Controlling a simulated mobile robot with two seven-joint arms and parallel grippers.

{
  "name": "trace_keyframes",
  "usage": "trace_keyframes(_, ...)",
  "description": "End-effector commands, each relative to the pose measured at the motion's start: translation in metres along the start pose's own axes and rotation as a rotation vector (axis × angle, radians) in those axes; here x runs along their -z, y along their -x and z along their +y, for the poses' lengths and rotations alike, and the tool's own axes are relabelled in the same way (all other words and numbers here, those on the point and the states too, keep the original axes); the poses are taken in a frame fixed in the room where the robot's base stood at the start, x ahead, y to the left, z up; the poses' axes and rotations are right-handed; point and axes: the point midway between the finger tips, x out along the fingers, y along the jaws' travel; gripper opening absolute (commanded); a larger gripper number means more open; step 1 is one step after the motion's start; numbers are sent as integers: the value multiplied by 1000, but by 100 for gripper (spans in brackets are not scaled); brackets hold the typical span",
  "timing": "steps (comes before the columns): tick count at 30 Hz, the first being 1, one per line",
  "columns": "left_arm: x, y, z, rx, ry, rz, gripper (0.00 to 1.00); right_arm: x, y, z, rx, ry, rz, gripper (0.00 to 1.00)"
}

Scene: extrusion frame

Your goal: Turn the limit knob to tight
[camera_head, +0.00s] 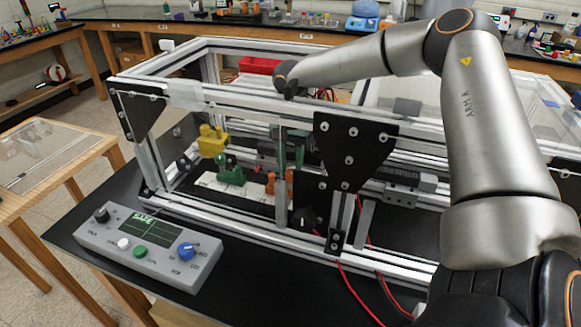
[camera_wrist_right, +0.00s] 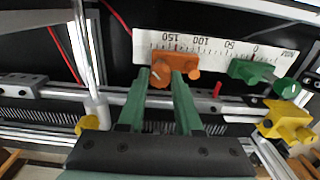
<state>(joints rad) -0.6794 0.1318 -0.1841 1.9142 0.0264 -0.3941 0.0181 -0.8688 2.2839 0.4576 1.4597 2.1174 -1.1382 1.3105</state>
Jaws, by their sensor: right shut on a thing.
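A grey control box (camera_head: 150,247) lies on the black table at the front left. It has a blue knob (camera_head: 186,251), a black knob (camera_head: 101,215), a white button, a green button and a screen reading SAFE. The labels by the knobs are too small to read surely. My right arm reaches over the aluminium frame, and my right gripper (camera_head: 287,168) points down inside it. In the right wrist view its green fingers (camera_wrist_right: 168,76) are shut on an orange block (camera_wrist_right: 176,67) beside a white scale. My left gripper is not in view.
The aluminium frame (camera_head: 240,102) with black corner plates stands behind the box. Inside are a green block (camera_wrist_right: 255,72), a yellow block (camera_wrist_right: 288,122) and a rail. Red wires run along the table at the front. The space above the control box is clear.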

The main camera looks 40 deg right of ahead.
Motion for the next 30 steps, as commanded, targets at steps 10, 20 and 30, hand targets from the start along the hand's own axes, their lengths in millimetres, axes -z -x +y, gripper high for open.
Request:
trace_keyframes(10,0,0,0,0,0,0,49,0,0,0,1,-38,1,0)
trace_keyframes(20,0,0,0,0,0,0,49,0,0,0,1,-37,1,42)
trace_keyframes(30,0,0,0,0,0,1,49,0,0,0,1,-36,0,64)
